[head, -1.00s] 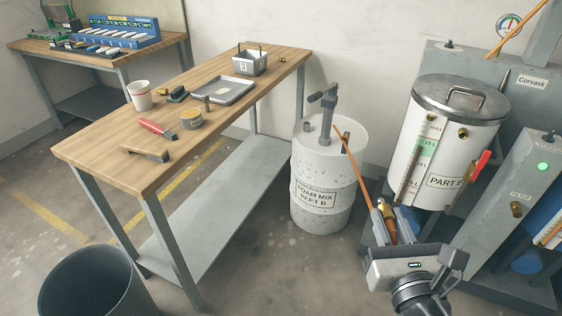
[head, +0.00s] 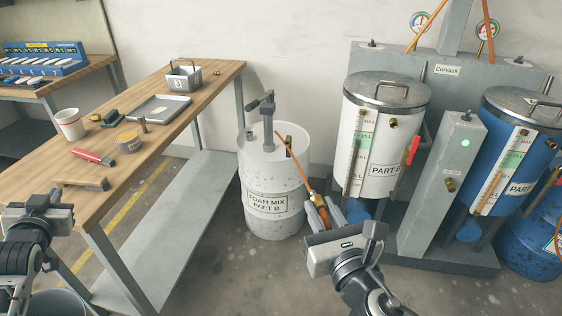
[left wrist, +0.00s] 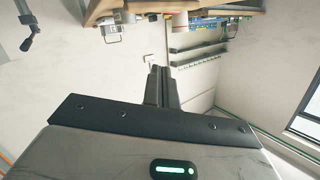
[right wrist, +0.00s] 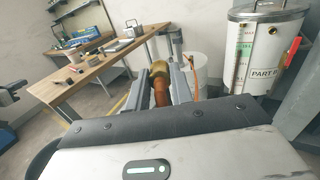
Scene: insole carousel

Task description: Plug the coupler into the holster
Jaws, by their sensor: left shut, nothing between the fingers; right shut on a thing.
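My right gripper (head: 326,208) is shut on the coupler (head: 318,198), a brass and orange-brown piece held in front of the white drum. The coupler also shows between the fingers in the right wrist view (right wrist: 160,86). An orange hose (head: 299,170) runs from it up across the drum. A brass fitting (head: 450,184) is on the grey cabinet front, and another (head: 392,123) is on the PART B tank; I cannot tell whether either is the holster. My left gripper (left wrist: 160,75) is shut and empty; its body shows at the lower left of the head view.
The white FOAM MIX PART B drum (head: 268,220) with a hand pump stands beside the wooden workbench (head: 190,115). The white tank (head: 365,130) and blue tank (head: 470,190) flank the grey cabinet (head: 436,160). Open floor lies in front of the machine.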

